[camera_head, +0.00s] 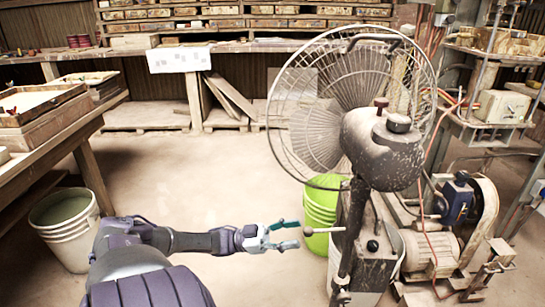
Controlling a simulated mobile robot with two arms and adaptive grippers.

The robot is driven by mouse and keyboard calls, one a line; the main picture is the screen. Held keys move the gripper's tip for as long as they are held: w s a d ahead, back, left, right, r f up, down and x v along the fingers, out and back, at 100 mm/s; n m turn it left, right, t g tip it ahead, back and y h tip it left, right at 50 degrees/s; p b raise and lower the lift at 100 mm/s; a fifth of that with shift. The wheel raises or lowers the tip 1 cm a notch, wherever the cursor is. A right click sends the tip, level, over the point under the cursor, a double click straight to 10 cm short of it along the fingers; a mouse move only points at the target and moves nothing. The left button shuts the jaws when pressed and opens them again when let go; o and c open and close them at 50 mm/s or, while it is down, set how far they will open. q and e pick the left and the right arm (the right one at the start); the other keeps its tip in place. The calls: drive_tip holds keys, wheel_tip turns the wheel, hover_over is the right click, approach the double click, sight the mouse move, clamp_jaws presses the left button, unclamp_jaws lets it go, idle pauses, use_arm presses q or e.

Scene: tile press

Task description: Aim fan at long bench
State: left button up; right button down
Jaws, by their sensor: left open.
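The fan (383,150) stands right of centre on a dark pole. Its motor housing is toward me and its wire cage faces away, toward the back of the room. I cannot tell the exact depth gap. The long bench (240,47) runs along the back wall, partly hidden behind the fan. My right gripper is not in view.
A wooden side table (60,130) and a white bucket (66,225) are at left. The middle floor is clear.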

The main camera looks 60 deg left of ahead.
use_arm(q)
drive_tip(key=v, duration=0.7)
idle(0.4)
